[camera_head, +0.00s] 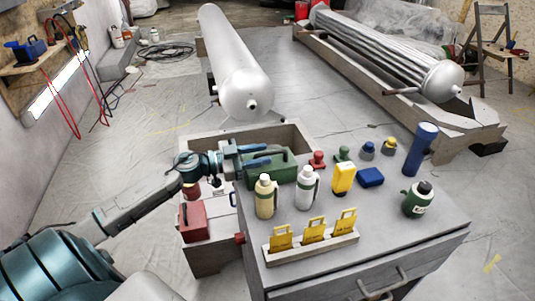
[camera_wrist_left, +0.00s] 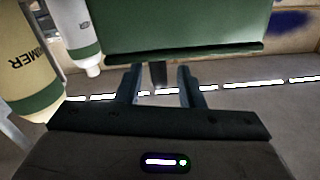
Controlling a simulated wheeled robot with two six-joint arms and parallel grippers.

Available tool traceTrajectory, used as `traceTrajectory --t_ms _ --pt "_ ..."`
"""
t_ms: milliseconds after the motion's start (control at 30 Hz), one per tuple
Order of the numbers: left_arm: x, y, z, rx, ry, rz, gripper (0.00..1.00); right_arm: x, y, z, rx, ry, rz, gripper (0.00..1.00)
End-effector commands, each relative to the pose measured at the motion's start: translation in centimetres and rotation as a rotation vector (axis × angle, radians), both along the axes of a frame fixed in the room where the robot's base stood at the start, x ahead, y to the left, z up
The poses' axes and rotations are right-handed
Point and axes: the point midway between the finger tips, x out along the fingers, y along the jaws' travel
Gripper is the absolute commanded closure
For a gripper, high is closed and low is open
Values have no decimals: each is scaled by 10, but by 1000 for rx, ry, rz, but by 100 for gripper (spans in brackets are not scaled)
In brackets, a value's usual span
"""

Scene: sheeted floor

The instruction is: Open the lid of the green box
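The green box (camera_head: 284,168) stands at the back left of the grey cabinet top, its lid looking shut. My left gripper (camera_head: 262,154) is at its left end, reaching over it and hiding part of it. In the left wrist view the box (camera_wrist_left: 180,28) fills the upper middle, with a dark lower edge. The two fingers of my left gripper (camera_wrist_left: 158,85) are apart below that edge. A dark upright piece stands between them; I cannot tell whether they touch it. My right gripper is not in view.
A cream bottle (camera_head: 265,198) and a white bottle (camera_head: 305,188) stand close in front of the box. A card rack (camera_head: 312,246) is at the front.

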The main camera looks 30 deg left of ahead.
Motion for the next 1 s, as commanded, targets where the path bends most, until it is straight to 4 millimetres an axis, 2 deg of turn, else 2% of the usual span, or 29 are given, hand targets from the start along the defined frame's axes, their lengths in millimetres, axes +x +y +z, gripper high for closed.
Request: traceTrajectory --t_ms 300,667,833,1000 --pt "18 -15 0 -1 -2 1 66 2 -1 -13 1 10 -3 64" --pt "20 -17 0 1 1 0 66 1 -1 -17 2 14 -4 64" --pt "20 -17 0 1 1 0 99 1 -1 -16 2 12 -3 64" --pt "20 -17 0 1 1 0 100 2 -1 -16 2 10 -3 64"
